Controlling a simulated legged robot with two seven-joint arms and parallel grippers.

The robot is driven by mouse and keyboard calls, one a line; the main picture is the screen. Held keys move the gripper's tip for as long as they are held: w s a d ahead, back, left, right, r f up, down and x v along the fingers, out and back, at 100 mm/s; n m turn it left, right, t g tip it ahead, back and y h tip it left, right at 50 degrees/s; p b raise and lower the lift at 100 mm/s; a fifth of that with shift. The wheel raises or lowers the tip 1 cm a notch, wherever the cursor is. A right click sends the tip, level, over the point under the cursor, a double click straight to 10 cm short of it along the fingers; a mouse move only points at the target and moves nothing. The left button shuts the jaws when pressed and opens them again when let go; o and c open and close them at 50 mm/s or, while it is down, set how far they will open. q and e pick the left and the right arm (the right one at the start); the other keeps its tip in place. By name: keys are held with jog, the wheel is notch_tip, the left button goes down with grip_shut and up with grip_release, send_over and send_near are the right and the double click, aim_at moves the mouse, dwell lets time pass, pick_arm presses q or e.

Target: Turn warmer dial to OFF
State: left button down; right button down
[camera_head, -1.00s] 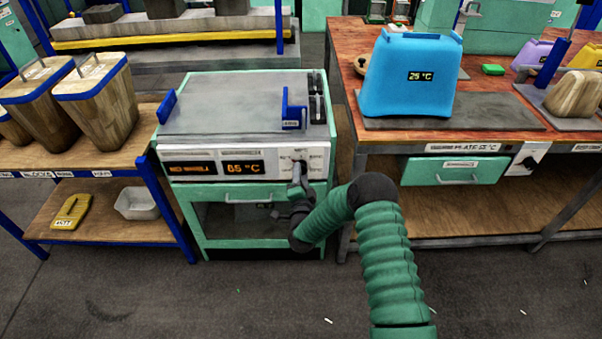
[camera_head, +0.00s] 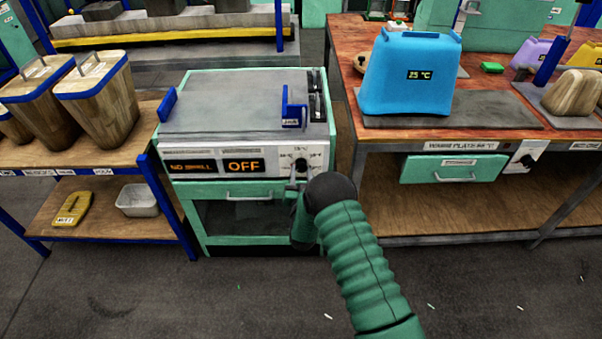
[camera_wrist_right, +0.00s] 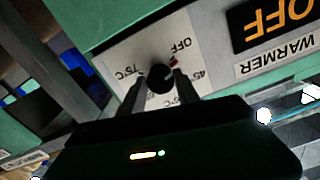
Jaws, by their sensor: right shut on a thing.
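The warmer (camera_head: 245,105) is a green cabinet with a grey top plate and a white front panel. Its display (camera_head: 243,166) reads OFF in orange, and the wrist view shows the same OFF display (camera_wrist_right: 278,22) upside down. The black warmer dial (camera_wrist_right: 158,78) has a red mark that sits by the printed OFF. My right gripper (camera_wrist_right: 167,84) is shut on the dial, one finger on each side. In the head view my right gripper (camera_head: 300,172) is at the panel's right end, partly hidden by my green arm. My left gripper is not in view.
A shelf (camera_head: 100,158) with wooden containers stands at the left. A workbench (camera_head: 480,133) at the right holds a blue container (camera_head: 405,85) showing 25 °C. A second white dial panel (camera_head: 527,156) is on that bench's front. Grey floor is open in front.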

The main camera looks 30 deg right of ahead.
jog(key=shift+s+a+f+n, duration=0.1)
jog(key=shift+f+n, duration=0.15)
jog(key=shift+n, duration=0.4)
jog(key=shift+a+f+n, duration=0.1)
jog(key=shift+f+n, duration=0.15)
jog(key=shift+n, duration=0.4)
jog(key=shift+d, duration=0.1)
jog(key=c, duration=1.1)
grip_release()
jog(key=shift+o, duration=0.9)
jog(key=shift+d+r, duration=0.1)
jog(key=shift+r, duration=0.1)
jog(key=shift+r, duration=0.1)
jog(key=p+v, duration=0.2)
jog(key=v, duration=1.4)
jog(key=shift+s+p, duration=0.3)
jog(key=shift+s, duration=0.1)
